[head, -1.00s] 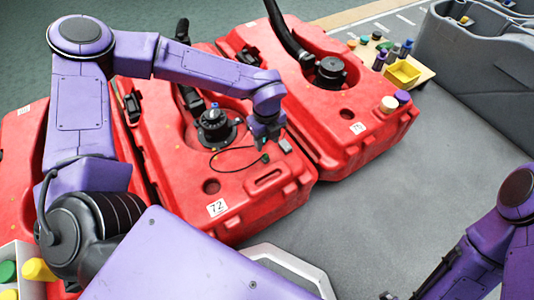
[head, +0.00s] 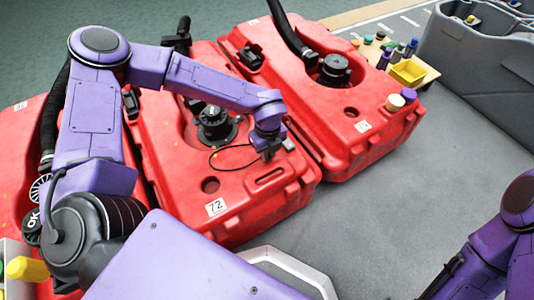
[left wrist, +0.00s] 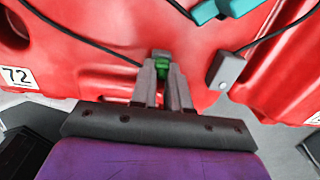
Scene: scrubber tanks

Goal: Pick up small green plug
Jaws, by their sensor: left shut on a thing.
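The small green plug (left wrist: 162,69) shows in the left wrist view between the two fingertips of my left gripper (left wrist: 160,76). The fingers are shut on it, and only its green middle and dark top show. A thin black cable runs from the plug's side to the left. In the head view my left gripper (head: 268,153) is low over the front right part of the red tank marked 72 (head: 235,190). The plug is hidden there by the fingers. My right arm is at the lower right, with its fingers out of view.
A black cap (head: 214,124) with the looped cable sits in the tank's recess. A grey block (left wrist: 228,68) on a cable lies right of the plug. Another red tank (head: 325,130) stands at the right. A yellow bin (head: 408,73) is beyond it. The grey floor (head: 400,200) is clear.

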